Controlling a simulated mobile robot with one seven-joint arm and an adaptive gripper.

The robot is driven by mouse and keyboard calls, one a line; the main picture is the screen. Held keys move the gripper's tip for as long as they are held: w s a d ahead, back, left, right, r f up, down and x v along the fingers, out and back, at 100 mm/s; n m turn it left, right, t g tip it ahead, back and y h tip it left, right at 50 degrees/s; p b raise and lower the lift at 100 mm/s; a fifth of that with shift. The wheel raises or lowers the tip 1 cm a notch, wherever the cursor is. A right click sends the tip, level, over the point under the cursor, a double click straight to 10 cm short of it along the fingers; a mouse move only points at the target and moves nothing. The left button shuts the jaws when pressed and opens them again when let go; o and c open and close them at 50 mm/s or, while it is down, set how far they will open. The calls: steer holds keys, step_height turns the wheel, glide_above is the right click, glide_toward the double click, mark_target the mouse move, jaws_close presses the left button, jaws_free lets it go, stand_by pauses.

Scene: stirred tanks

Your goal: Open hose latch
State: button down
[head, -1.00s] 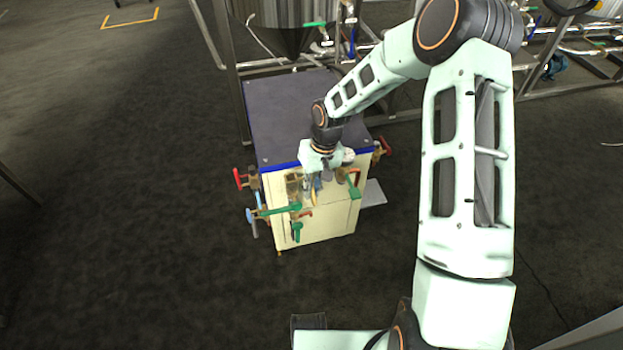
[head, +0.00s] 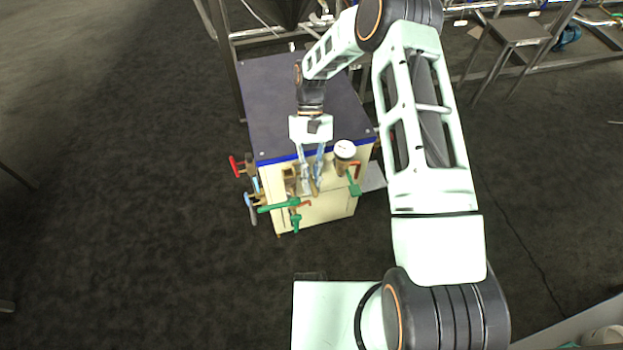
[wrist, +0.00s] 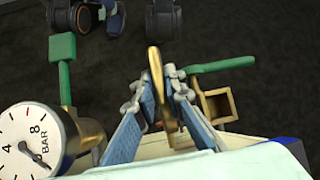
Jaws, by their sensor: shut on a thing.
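The hose latch is a long brass lever (wrist: 156,80) in the wrist view, standing out from the box's front between my two blue finger pads. My gripper (wrist: 163,98) is shut on this lever, with its tip reaching past the fingertips. In the head view my gripper (head: 311,187) reaches down over the front edge of the cabinet, and the brass lever (head: 315,188) shows small between the fingers. The lever's base is partly hidden by the fingers.
A round pressure gauge (head: 345,150) stands close right of my fingers. Green-handled valves (head: 280,206) sit left on the cream cabinet front (head: 330,209), and a red handle (head: 234,166) juts out at its left side.

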steer(key=shift+r, duration=0.1)
stand_by(0.4)
steer(key=c, duration=2.2)
jaws_free()
steer(key=shift+c, duration=0.2)
steer(key=v, duration=1.2)
steer(key=shift+a, duration=0.15)
steer(key=shift+w, duration=0.1)
